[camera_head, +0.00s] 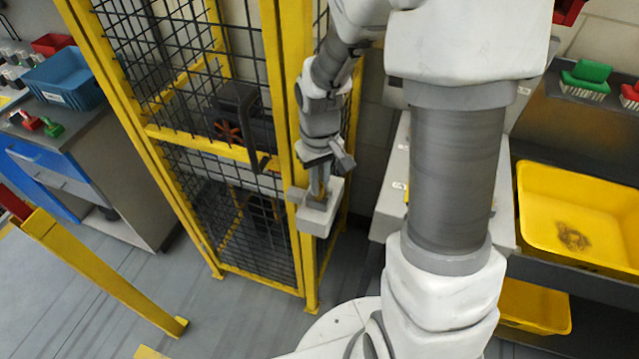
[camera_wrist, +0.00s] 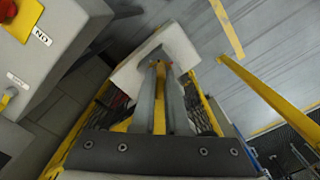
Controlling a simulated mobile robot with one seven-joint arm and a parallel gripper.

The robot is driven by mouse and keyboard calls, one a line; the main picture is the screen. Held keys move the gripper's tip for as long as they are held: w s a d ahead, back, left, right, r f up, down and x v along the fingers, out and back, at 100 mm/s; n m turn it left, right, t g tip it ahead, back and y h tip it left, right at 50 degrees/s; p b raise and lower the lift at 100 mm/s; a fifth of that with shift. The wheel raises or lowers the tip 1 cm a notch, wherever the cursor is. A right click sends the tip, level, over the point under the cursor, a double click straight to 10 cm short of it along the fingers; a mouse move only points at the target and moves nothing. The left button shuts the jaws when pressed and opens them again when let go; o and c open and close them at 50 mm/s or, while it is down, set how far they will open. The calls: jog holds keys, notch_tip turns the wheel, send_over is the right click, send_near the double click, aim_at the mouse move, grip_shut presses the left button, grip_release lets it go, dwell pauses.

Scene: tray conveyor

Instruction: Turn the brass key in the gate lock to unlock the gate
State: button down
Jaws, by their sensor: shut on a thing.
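The gate (camera_head: 217,150) is a yellow frame with black mesh, and it stands closed in the head view. A pale grey lock box (camera_head: 316,219) sits on its right post. My gripper (camera_head: 319,190) reaches down to the top of this box. In the wrist view my gripper (camera_wrist: 163,72) has its two grey fingers close together against the lock box (camera_wrist: 178,42). A small brass-coloured bit of the key (camera_wrist: 155,63) shows between the fingertips. The rest of the key and the keyhole are hidden, so I cannot tell how far the key is turned.
A black handle (camera_head: 256,135) hangs on the gate left of the lock. A grey control box with a red button (camera_wrist: 7,10) is at the wrist view's upper left. A yellow tray (camera_head: 580,205) stands right. A yellow rail (camera_head: 95,265) crosses the floor at left.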

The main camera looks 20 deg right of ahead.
dwell(0.3)
jog(key=shift+m+b, duration=0.35)
jog(key=shift+m, duration=1.25)
jog(key=shift+m, duration=1.5)
jog(key=m, duration=0.3)
jog(key=c, duration=0.8)
grip_release()
jog(key=shift+c, duration=0.2)
